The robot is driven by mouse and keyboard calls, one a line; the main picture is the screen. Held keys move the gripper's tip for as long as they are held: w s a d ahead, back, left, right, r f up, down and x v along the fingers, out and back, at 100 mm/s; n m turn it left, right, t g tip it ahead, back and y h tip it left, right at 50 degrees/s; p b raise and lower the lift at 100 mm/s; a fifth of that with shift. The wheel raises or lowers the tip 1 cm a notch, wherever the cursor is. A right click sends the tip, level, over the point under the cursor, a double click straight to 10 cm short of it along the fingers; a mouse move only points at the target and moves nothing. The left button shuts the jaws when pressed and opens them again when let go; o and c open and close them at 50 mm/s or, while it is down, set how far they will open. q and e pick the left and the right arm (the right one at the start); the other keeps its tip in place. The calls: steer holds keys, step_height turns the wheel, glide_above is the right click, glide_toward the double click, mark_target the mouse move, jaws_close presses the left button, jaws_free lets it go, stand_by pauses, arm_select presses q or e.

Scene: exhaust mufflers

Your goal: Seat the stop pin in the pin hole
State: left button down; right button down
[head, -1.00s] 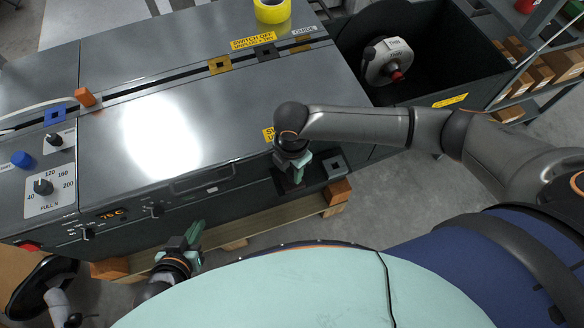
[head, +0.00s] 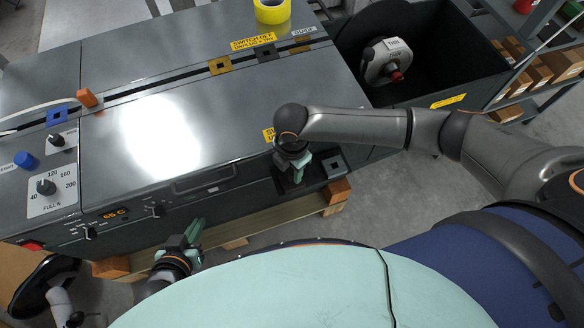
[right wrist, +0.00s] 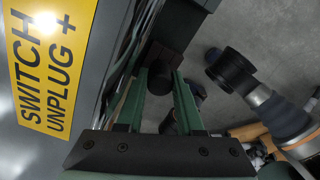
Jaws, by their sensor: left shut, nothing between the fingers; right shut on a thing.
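My right gripper (head: 295,180) points down beside the machine's front right edge. In the right wrist view its fingers (right wrist: 160,80) are closed on a dark, round-ended piece (right wrist: 160,77), which looks like the stop pin. Its lower part is hidden, so I cannot tell whether it sits in a hole. A dark bracket with a square opening (head: 335,164) is on the machine's front edge, just right of this gripper. I cannot make out the pin hole itself. My left gripper (head: 196,230) is shut and empty in front of the machine, low and to the left.
The grey machine (head: 230,130) fills the left and middle, with yellow tape (head: 271,11) on top. Orange blocks (head: 337,190) and a wooden beam lie below its front. A black bin (head: 455,60) holding a spool stands at the back right.

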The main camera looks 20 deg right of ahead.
arm_select(q)
steer(key=shift+f, duration=0.2)
arm_select(e)
steer(key=shift+f, duration=0.4)
steer(key=shift+c, duration=2.3)
jaws_free()
arm_select(q)
steer(key=shift+a+r+p, duration=0.1)
steer(key=shift+r+p, duration=0.6)
steer(key=shift+p, duration=0.7)
arm_select(e)
step_height(320, 180, up, 12)
steer(key=shift+r, duration=0.25)
arm_select(q)
steer(key=shift+s, duration=0.1)
